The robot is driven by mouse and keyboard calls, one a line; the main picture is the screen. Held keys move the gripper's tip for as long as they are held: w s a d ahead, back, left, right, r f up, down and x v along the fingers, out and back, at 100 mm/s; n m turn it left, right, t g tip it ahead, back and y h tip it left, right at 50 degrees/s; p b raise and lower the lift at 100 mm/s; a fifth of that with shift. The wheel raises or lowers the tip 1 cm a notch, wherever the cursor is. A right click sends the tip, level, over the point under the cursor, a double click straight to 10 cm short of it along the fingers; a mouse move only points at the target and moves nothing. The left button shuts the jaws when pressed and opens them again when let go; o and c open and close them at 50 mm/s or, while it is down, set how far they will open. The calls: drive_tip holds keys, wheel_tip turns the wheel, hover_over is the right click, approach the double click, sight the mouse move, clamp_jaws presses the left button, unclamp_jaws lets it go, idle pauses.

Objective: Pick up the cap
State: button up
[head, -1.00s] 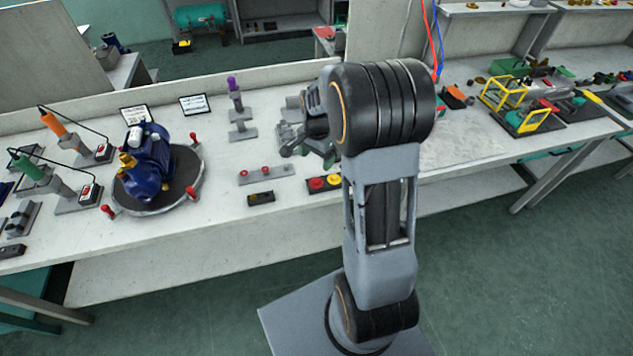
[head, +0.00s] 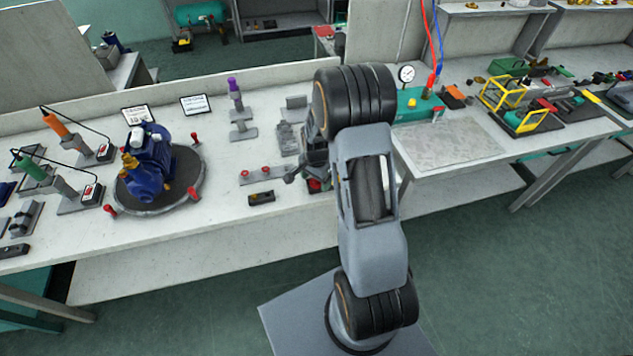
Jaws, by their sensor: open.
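My gripper (head: 296,174) is low over the front part of the bench, at the left of my arm, and is open. A red round piece (head: 315,185) shows just beneath it, partly hidden by the gripper; it may be the cap, but I cannot tell for sure. I cannot tell whether the fingers touch it. A grey block with small red knobs (head: 266,174) lies just left of the gripper. A small black block (head: 261,198) lies in front of that.
A blue pump (head: 150,172) stands on a round turntable (head: 158,206) at the left. A purple-topped stand (head: 236,97) is behind the gripper. A teal unit (head: 412,106) with a gauge (head: 406,74) is right of my arm. A grey mat (head: 450,143) is clear.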

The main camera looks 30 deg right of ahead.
drive_tip(key=shift+c, duration=0.3)
clamp_jaws()
idle(0.5)
